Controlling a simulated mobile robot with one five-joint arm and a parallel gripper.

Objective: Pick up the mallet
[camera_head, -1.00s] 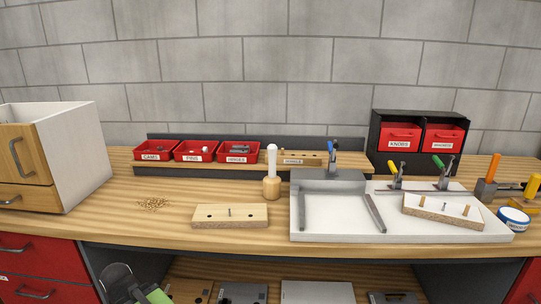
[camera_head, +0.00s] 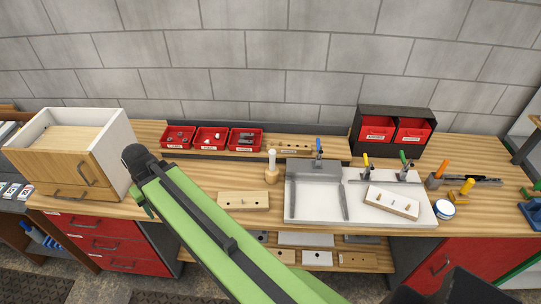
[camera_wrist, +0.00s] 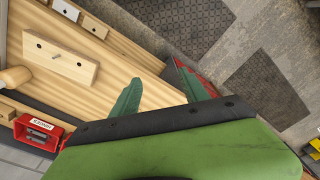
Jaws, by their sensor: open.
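The mallet (camera_head: 272,168) stands upright on the workbench, its pale handle up and its wooden head on the bench top. It is behind the right end of a drilled wooden board (camera_head: 243,201). My gripper (camera_wrist: 157,72) is open and empty, with green fingers spread apart, well away from the mallet.
Red bins (camera_head: 211,138) stand on a low shelf behind the mallet. A white tray (camera_head: 300,213) with clamps and a second board (camera_head: 391,202) lies right of it. A wooden drawer box (camera_head: 110,150) stands at the left. The bench between board and box is partly hidden by my arm.

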